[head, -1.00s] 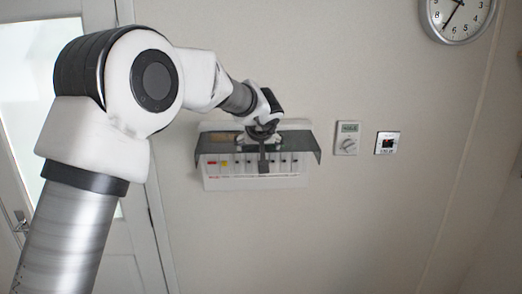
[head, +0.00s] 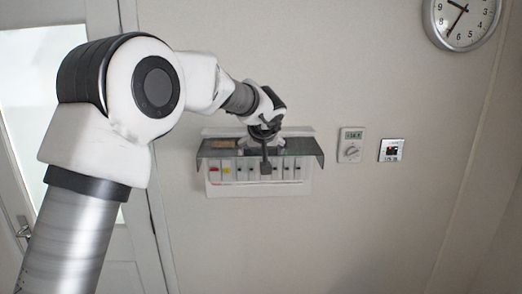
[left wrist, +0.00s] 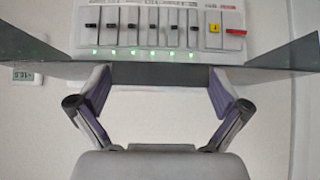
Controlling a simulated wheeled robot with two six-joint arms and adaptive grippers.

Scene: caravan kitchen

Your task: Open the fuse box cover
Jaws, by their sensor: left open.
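The fuse box (head: 258,189) is a white unit on the wall, with a row of dark switches and a red and a yellow one. Its grey see-through cover (head: 215,150) is swung up and juts out over the switches. In the left wrist view the cover (left wrist: 160,76) is a grey band with side flaps, and the fuse box (left wrist: 150,40) shows switches and lit green lamps. My left gripper (head: 265,150) is at the cover's middle; its open fingers (left wrist: 160,92) reach the cover's edge. Whether they touch it I cannot tell. My right gripper is out of view.
A thermostat (head: 351,146) and a small panel with a dark screen (head: 391,150) are on the wall right of the fuse box. A clock (head: 462,20) hangs at upper right. A door (head: 62,75) stands at left. The wall below the fuse box is clear.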

